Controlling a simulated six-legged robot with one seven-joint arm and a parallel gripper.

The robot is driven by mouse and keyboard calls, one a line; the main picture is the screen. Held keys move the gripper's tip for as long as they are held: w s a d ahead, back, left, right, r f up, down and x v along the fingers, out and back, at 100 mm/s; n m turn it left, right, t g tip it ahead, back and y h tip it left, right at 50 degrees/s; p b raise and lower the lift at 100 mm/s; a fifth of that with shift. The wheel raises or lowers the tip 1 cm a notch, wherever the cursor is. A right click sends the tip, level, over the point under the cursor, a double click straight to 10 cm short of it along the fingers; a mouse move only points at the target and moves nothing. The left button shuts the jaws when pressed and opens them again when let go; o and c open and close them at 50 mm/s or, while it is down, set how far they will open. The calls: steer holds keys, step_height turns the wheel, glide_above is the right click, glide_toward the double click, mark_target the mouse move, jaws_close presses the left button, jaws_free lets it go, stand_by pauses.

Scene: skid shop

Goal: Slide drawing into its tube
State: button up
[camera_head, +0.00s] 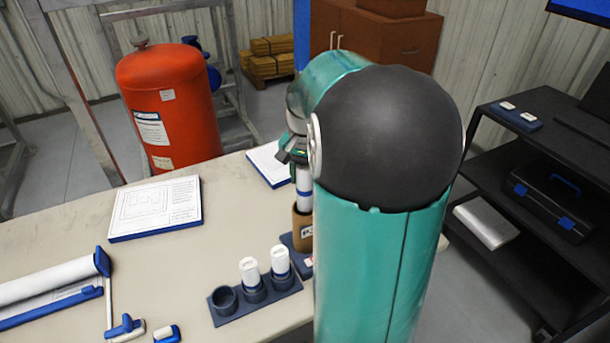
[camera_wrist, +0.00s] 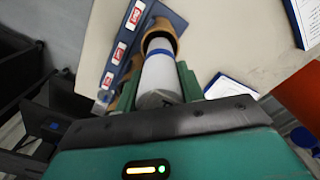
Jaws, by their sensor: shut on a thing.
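The rolled drawing is a white roll (camera_wrist: 160,75) with a blue band. My gripper (camera_wrist: 160,88) is shut on it, one green finger on each side. The brown tube (camera_wrist: 158,28) is beyond the fingers, and the roll's far end appears to be in its mouth. How deep it sits I cannot tell. In the head view the roll (camera_head: 304,182) hangs about upright below my gripper (camera_head: 299,155), directly above the brown tube (camera_head: 302,232). The tube stands in a dark blue holder (camera_head: 290,243). My arm hides the right side of both.
A dark rack (camera_head: 232,311) with two white-capped pieces and an empty socket stands in front of the tube. Drawing pads (camera_head: 157,207) lie on the beige table (camera_head: 60,232). A white roll in a blue frame (camera_head: 45,285) is at left. Dark shelves (camera_head: 515,210) stand at right.

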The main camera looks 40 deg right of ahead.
mark_target(305, 200)
steer(key=shift+f, duration=4.1)
stand_by(1.1)
steer(key=o, duration=1.5)
steer(key=shift+r, duration=0.1)
steer(key=shift+r, duration=3.4)
